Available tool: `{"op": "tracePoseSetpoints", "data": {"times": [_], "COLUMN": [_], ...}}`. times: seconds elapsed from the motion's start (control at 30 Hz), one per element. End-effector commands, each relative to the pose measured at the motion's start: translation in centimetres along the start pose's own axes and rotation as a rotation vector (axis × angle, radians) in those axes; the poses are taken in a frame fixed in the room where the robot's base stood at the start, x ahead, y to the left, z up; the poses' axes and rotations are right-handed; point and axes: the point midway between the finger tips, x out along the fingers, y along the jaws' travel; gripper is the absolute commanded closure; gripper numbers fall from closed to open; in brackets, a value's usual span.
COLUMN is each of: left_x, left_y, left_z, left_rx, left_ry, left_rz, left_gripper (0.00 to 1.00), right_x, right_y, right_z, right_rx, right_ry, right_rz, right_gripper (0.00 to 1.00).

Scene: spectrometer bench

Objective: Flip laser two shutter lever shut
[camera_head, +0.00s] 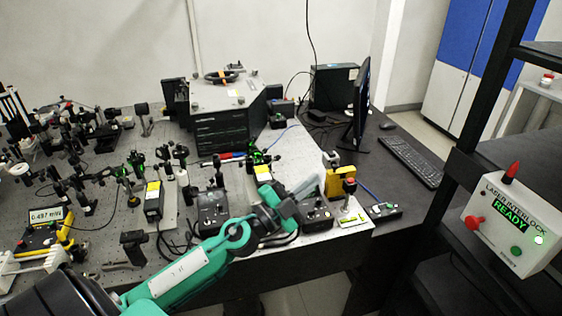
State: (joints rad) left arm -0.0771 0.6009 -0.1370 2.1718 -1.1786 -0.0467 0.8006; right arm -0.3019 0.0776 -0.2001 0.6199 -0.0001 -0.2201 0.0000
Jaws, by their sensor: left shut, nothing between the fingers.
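My left arm reaches in from the lower left over the bench's front edge. Its gripper (305,190) is shut and empty, above the front right part of the bench. Beside and below it is a black control box (318,217) with small controls, partly covered by the gripper. Just right of it a small upright lever with a dark and red knob (349,186) stands on a pale plate. Another black box with knobs (212,208) is left of the gripper. I cannot read which of these belongs to laser two. My right gripper is out of view.
Optical mounts crowd the left of the perforated bench (95,240). A yellow device (339,182) stands just behind the lever. A grey spectrometer housing (222,110) is at the back. An interlock box (510,226) reading READY is on the right, by a black shelf frame.

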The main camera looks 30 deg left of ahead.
Motion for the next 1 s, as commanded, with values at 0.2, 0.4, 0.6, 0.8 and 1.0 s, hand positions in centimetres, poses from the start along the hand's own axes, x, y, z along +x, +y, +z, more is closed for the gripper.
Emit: {"op": "tracePoseSetpoints", "data": {"times": [0.2,0.4,0.6,0.8,1.0], "left_x": [1.7,1.7,0.8,-0.7,-2.0], "left_y": [0.8,1.6,-0.1,-4.8,-8.8], "left_z": [-1.8,0.3,5.6,11.1,14.2], "left_rx": [0.227,0.436,0.637,0.786,0.853], "left_ry": [0.2,0.226,0.085,-0.174,-0.375], "left_rz": [0.26,0.548,0.827,1.022,1.099], "left_gripper": [1.0,1.0,1.0,1.0,1.0], "right_x": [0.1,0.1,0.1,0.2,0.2], "right_y": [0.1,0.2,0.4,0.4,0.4], "right_z": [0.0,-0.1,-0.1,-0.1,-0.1], "right_rx": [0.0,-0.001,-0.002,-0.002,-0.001], "right_ry": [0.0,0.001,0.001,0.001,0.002], "right_rz": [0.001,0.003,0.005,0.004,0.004], "right_gripper": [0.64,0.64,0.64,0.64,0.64]}}
